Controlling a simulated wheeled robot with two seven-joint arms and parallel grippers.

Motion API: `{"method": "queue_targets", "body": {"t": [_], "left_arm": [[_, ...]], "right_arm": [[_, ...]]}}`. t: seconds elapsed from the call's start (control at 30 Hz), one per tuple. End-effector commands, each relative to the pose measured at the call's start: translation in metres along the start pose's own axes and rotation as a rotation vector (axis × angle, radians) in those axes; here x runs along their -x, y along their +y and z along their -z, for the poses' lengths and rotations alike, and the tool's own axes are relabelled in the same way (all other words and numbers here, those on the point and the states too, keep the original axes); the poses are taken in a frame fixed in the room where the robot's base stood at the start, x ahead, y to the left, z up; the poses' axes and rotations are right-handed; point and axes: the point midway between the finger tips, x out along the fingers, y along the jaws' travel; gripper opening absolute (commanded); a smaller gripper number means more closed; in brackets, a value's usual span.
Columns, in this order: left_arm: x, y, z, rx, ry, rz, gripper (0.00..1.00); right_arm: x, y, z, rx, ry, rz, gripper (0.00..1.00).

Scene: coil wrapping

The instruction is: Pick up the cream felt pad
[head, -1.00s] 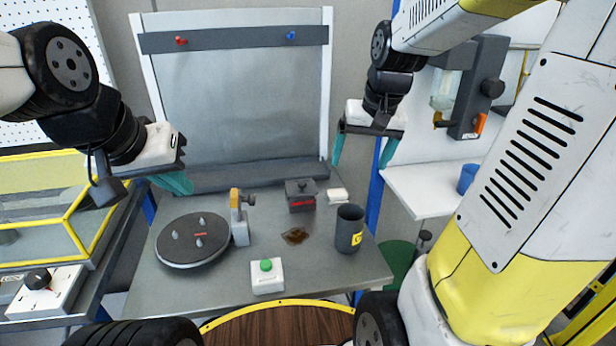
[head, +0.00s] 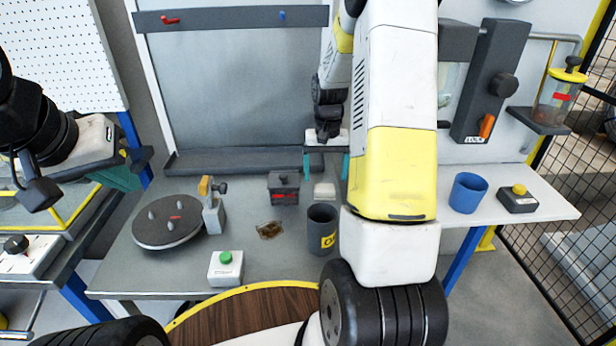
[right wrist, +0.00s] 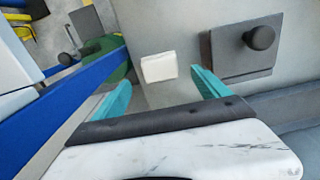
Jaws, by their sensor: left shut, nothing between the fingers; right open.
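The cream felt pad (head: 324,190) is a small pale block lying flat at the back right of the grey worktable (head: 150,275), just right of a dark lidded box. In the right wrist view the pad (right wrist: 158,67) shows ahead of and between the teal fingers, with nothing touching it. My right gripper (head: 326,166) is open and empty, above and behind the pad; its fingers also show in the right wrist view (right wrist: 155,88). My left gripper (head: 130,178) is shut and empty, off the table's left side.
The dark lidded box (head: 284,187) stands close left of the pad, and a dark grey cup (head: 322,230) stands in front of it.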

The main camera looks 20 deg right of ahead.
Motion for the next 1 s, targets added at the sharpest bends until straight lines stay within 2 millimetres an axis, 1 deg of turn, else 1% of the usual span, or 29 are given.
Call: {"method": "queue_targets", "body": {"t": [0.2,0.3,0.4,0.57,0.6,0.67,0.7,0.77,0.9,0.93,1.0], "left_arm": [[0.0,0.0,0.0,0.0,0.0,0.0,0.0],[0.0,0.0,0.0,0.0,0.0,0.0,0.0],[0.0,0.0,0.0,0.0,0.0,0.0,0.0],[0.0,0.0,0.0,0.0,0.0,0.0,0.0],[0.0,0.0,0.0,0.0,0.0,0.0,0.0],[0.0,0.0,0.0,0.0,0.0,0.0,0.0],[0.0,0.0,0.0,0.0,0.0,0.0,0.0],[0.0,0.0,0.0,0.0,0.0,0.0,0.0],[0.0,0.0,0.0,0.0,0.0,0.0,0.0],[0.0,0.0,0.0,0.0,0.0,0.0,0.0],[0.0,0.0,0.0,0.0,0.0,0.0,0.0]], "right_arm": [[-0.034,-0.001,-0.003,0.002,-0.004,-0.001,0.85],[-0.043,-0.001,-0.002,0.002,-0.002,-0.001,0.85],[-0.046,-0.001,-0.002,0.002,0.001,0.0,0.85],[-0.046,-0.001,-0.002,0.001,0.002,0.0,0.85],[-0.046,-0.001,-0.002,0.001,0.001,0.0,0.82],[-0.046,-0.001,-0.002,0.001,0.001,0.0,0.7],[-0.046,-0.001,-0.002,0.001,0.001,0.0,0.62],[-0.046,-0.001,-0.002,0.001,0.001,0.0,0.5],[-0.046,-0.001,-0.002,0.001,0.001,0.0,0.23],[-0.046,-0.001,-0.002,0.001,0.002,0.0,0.2],[-0.046,-0.001,-0.002,0.001,0.002,0.0,0.2]]}}
